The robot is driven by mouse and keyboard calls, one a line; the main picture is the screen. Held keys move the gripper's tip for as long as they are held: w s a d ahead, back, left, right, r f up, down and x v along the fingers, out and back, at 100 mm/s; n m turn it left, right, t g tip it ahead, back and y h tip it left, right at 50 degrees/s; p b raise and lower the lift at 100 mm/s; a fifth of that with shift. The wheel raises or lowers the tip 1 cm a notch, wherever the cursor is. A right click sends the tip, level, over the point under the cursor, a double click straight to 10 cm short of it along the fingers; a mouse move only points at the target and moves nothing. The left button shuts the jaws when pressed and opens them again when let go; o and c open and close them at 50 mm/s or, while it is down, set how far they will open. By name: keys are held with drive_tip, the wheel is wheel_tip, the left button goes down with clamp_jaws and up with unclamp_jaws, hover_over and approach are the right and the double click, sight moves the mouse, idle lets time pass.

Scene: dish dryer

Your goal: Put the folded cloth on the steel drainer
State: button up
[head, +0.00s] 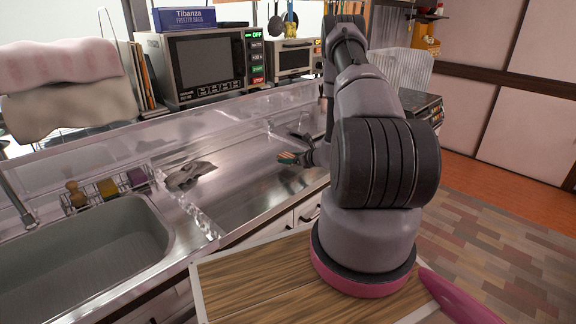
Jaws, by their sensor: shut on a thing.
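My gripper (304,152) is over the steel counter, right of centre, partly hidden by my arm. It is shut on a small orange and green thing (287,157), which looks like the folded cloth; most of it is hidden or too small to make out. The steel drainer (245,185) seems to be the bare, shiny surface right of the sink, below and left of my gripper. A grey crumpled cloth (190,175) lies apart on the steel, to the left of my gripper.
A sink (90,255) is at the left, with a rack of sponges and a brush (108,188) behind it. A clear low guard (190,208) stands between sink and drainer. A microwave (210,65) and a toaster oven (292,60) stand behind. The drainer's middle is clear.

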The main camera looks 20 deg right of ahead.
drive_tip(key=shift+f, duration=1.4)
drive_tip(key=shift+f, duration=0.1)
